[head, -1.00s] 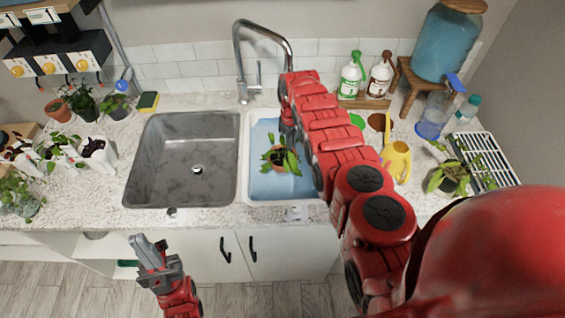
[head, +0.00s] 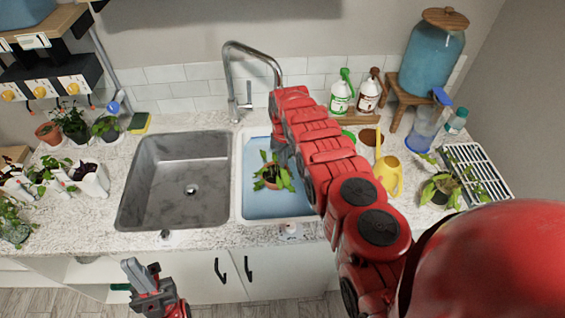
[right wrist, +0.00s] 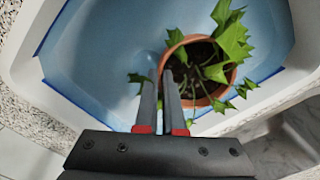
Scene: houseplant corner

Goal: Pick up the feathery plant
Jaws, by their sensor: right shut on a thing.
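A potted plant (head: 270,178) with green, pointed, lobed leaves and a terracotta pot is in the blue-lined basin (head: 256,208) right of the sink. It also shows in the right wrist view (right wrist: 235,45), where the pot and dark soil are seen from above. My right gripper (right wrist: 164,78) is shut on the pot's rim at its left side. In the head view my right arm partly hides that gripper. I cannot tell whether the pot touches the basin floor.
An empty grey sink (head: 190,192) lies left of the basin, with a tall faucet (head: 229,75) behind. Several potted plants crowd the counter's left end.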

